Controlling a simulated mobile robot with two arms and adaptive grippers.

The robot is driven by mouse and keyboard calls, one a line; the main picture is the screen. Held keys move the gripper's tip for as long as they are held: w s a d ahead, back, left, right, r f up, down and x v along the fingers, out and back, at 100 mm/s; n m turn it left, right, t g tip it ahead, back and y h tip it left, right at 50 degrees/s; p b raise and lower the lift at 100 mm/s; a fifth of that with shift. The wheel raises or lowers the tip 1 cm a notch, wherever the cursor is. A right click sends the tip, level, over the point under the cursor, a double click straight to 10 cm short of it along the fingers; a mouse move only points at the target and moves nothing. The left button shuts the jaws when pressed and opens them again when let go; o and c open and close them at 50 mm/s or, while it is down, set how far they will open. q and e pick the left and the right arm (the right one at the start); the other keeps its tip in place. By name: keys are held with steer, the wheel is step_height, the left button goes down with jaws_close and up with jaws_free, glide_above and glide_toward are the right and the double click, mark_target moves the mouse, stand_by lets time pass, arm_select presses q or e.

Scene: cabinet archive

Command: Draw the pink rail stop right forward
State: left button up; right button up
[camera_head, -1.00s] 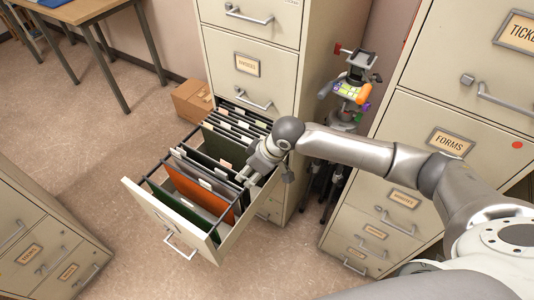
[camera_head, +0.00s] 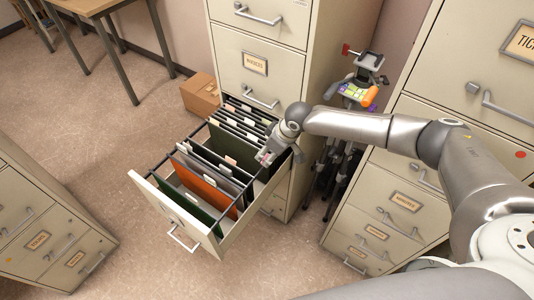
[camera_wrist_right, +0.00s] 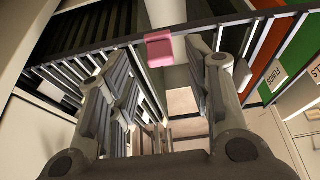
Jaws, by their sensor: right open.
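The pink rail stop (camera_wrist_right: 159,49) sits on the dark right rail of the open drawer. In the wrist view it lies at the upper middle, between and just beyond my right gripper's (camera_wrist_right: 164,62) two spread fingers. It is not clearly seen in the head view, where only a small pinkish spot shows by the fingers. My right gripper (camera_head: 265,157) is open over the right side of the open drawer (camera_head: 238,231). I cannot tell whether a finger touches the stop. My left gripper is not in view.
Hanging folders fill the drawer, including an orange one (camera_head: 208,187) and several dark ones. A cabinet (camera_head: 412,215) stands close on the right, with a gadget on a stand (camera_head: 362,85) behind. A cardboard box (camera_head: 199,94) is on the floor. Floor left of the drawer is clear.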

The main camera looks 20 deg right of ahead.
steer(key=shift+x, duration=1.3)
jaws_close()
